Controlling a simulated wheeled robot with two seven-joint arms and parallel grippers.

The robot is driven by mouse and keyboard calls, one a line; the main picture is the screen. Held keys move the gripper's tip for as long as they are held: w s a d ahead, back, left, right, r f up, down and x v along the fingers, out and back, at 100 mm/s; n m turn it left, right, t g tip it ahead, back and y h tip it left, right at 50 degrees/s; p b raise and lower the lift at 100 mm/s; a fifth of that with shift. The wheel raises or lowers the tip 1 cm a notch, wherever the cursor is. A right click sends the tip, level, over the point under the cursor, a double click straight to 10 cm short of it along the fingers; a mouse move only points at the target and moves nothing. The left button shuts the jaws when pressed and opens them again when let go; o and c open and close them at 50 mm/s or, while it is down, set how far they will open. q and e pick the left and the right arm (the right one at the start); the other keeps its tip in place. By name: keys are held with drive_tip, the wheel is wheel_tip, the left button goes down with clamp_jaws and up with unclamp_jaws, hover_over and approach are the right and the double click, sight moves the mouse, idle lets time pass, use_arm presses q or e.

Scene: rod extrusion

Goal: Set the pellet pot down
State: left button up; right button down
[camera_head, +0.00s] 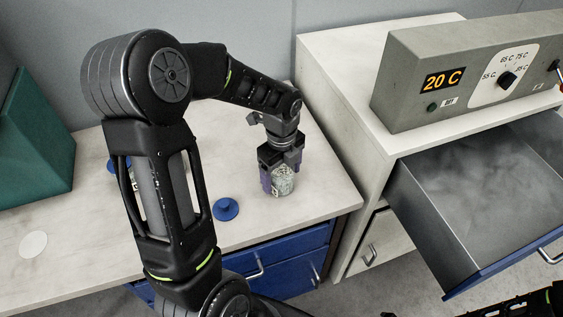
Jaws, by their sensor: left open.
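The pellet pot (284,182) is a small, pale, speckled container standing upright on the light bench top, near its right end. My left gripper (276,181) points down at the pot with its jaws open. I cannot tell whether the fingers touch the pot. My right gripper is out of view; only dark parts of my own show at the bottom right.
A blue round lid with a knob (226,208) lies left of the pot. A white disc (33,245) and a teal box (36,140) are farther left. On the right, a heater unit (440,85) reads 20 C above an open grey drawer (470,200).

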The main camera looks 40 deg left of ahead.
use_arm(q)
wheel_tip(320, 180, up, 12)
idle(0.4)
drive_tip(key=shift+a, duration=0.1)
idle(0.5)
